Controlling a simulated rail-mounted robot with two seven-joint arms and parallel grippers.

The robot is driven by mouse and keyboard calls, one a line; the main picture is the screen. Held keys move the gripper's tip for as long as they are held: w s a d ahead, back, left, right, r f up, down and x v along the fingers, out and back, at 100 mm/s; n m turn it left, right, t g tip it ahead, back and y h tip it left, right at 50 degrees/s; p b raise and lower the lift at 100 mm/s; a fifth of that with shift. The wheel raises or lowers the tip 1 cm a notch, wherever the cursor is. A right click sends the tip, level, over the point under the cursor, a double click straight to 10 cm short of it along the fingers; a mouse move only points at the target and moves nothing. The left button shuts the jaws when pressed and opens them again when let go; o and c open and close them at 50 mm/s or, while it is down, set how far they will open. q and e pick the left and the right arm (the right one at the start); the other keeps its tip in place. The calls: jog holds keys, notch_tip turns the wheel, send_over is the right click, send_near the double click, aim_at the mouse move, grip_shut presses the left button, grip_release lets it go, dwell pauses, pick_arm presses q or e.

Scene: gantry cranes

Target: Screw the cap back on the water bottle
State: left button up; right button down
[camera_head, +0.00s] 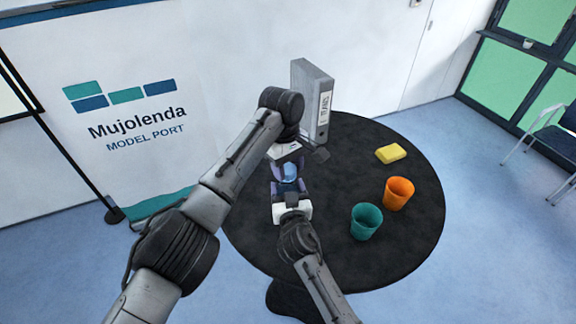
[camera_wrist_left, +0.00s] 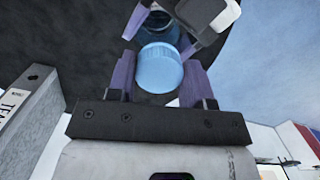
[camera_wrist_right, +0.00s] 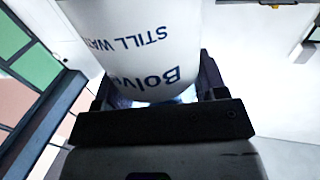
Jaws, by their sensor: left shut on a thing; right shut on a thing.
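The water bottle stands between my two grippers over the table; in the head view only a small blue part (camera_head: 289,171) shows. In the right wrist view its white label (camera_wrist_right: 140,40) with blue lettering fills the top middle. My right gripper (camera_head: 291,188) is shut on the bottle. The light blue ribbed cap (camera_wrist_left: 160,68) sits between the purple fingers of my left gripper (camera_wrist_left: 161,77), which is shut on it. In the left wrist view the cap lines up with the dark translucent bottle (camera_wrist_left: 158,28) behind it. Whether cap and neck touch is hidden.
A round black table (camera_head: 405,235) carries a grey binder (camera_head: 311,95) at the back, a yellow block (camera_head: 390,153), an orange cup (camera_head: 398,193) and a teal cup (camera_head: 366,221). The table's right side around them has free room. A banner (camera_head: 135,120) stands left.

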pick_arm(q)
jog(key=m, duration=0.5)
jog(key=shift+m+y, duration=0.3)
jog(key=shift+m, duration=0.1)
jog(key=m, duration=0.5)
jog(key=shift+m+y, duration=0.3)
jog(key=m, duration=0.5)
jog(key=shift+a+m+y, duration=0.1)
jog(key=shift+m+y, duration=0.2)
jog(key=shift+m, duration=0.1)
jog(key=m+t, duration=0.1)
jog(key=m, duration=0.9)
jog(key=shift+w, duration=0.1)
jog(key=m+t, duration=0.1)
jog(key=m, duration=1.1)
jog(key=shift+m+t, duration=0.3)
jog(key=shift+t, duration=0.1)
jog(key=m+h, duration=0.1)
jog(key=m, duration=0.4)
jog(key=o, duration=0.9)
jog(key=shift+f, duration=0.1)
